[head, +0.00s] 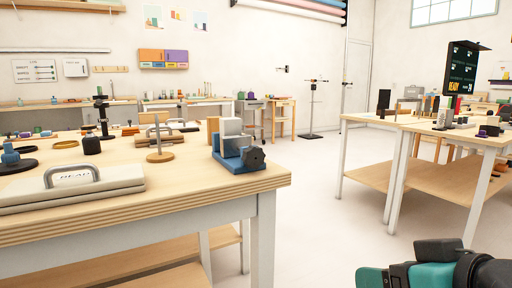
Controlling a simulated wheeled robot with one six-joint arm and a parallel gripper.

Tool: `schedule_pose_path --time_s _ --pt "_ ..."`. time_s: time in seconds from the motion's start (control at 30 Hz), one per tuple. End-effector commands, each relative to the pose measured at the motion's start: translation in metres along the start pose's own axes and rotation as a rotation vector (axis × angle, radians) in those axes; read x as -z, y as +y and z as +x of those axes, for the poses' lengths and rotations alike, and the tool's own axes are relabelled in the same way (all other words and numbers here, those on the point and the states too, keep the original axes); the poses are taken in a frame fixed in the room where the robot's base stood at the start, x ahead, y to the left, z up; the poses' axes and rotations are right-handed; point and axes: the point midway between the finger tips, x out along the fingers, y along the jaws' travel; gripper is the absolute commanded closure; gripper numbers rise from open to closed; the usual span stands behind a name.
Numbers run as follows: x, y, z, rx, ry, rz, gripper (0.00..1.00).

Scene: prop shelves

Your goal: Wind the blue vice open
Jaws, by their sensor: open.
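The blue vice (238,162) stands upright near the right front corner of the wooden workbench. A pale grey block (231,127) shows at its upper back, above grey metal jaw parts. A dark knob-like handle (254,157) sticks out on the vice's right front side. The gap between the jaws is hard to make out. My gripper (373,281), teal and black, is partly in view at the bottom right edge. It is open, away from the bench and well to the right of the vice, touching nothing visible. Its lower part is cut off by the frame.
A grey case with a handle (72,188) lies left of the vice on the workbench (180,207). A wooden stand with a post (160,157) is close to the vice's left. Another table (421,172) stands at right. Open floor lies between the tables.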

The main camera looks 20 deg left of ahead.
Motion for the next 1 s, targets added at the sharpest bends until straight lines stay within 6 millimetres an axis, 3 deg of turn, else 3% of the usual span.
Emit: schedule_pose_path --time_s 0.03,0.13,0.33,0.53,0.87,1.0 --pt "0.021 -0.018 0.0 0.026 0.095 -0.032 0.32" --pt "0.053 -0.045 -0.004 0.076 0.291 -0.082 0.32" --pt "0.085 -0.084 -0.019 0.172 0.524 -0.147 0.32" --pt "0.096 -0.092 -0.02 0.187 0.567 -0.156 0.32" --pt "0.11 -0.099 -0.003 0.19 0.561 -0.162 0.32" --pt "0.125 -0.103 0.022 0.188 0.564 -0.158 0.32"
